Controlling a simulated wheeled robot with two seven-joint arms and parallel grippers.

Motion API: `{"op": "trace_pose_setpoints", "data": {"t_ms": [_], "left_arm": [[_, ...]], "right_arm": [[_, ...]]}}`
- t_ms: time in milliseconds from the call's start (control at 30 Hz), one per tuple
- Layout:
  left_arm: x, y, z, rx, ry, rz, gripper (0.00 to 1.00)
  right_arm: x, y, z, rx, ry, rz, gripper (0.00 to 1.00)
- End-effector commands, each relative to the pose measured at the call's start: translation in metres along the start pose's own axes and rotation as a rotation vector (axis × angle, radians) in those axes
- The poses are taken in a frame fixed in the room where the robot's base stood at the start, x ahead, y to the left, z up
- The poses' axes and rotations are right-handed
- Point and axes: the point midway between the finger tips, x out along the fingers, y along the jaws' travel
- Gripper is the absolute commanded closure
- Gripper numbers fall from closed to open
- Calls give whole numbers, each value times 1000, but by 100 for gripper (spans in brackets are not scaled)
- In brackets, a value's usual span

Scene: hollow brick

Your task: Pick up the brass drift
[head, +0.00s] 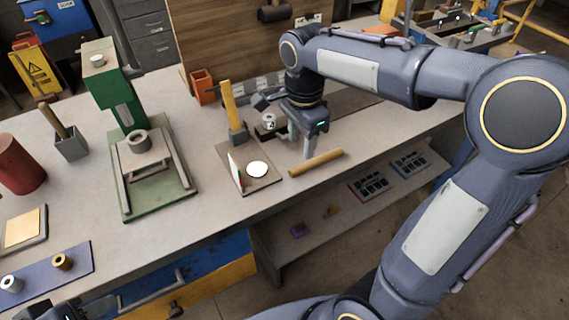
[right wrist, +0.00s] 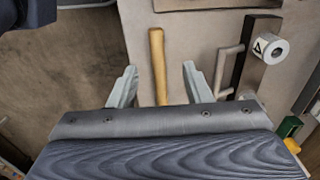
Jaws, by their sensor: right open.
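A golden-tan rod, which looks like the brass drift (head: 316,163), lies on the grey workbench (head: 215,215) near its front edge. It also shows in the right wrist view (right wrist: 157,62), running lengthwise between the fingers. My right gripper (head: 299,146) points down just behind the rod in the head view. In the right wrist view its two fingers (right wrist: 160,82) are spread apart, one on each side of the rod, and neither visibly touches it. The height gap is unclear. My left gripper (head: 62,311) shows only partly at the bottom left edge, with its fingers unclear.
A board with a white disc (head: 257,169) lies left of the rod. A grey block holding an upright yellow bar (head: 229,105) stands behind it. A white roll (head: 269,121) is close beside my right gripper. A green press (head: 108,90) stands further left. Bare bench lies right of the rod.

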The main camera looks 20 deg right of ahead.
Motion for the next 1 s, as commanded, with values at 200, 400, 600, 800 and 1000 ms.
{"op": "trace_pose_setpoints", "data": {"t_ms": [200, 400, 600, 800, 1000], "left_arm": [[4, -2, 2, 0, 0, 0, 61], [7, -3, 4, 0, 0, 0, 61], [9, -4, 4, 0, 0, 0, 61], [8, -4, 4, 0, 0, 0, 61], [8, -4, 4, 0, 0, 0, 61]], "right_arm": [[25, 1, 0, 7, 1, 3, 56], [54, 4, 1, 5, 0, 5, 56], [74, 3, 1, 6, -1, 1, 56], [75, 3, 1, 5, -1, -1, 56], [74, 3, 1, 5, -1, 0, 77]]}}
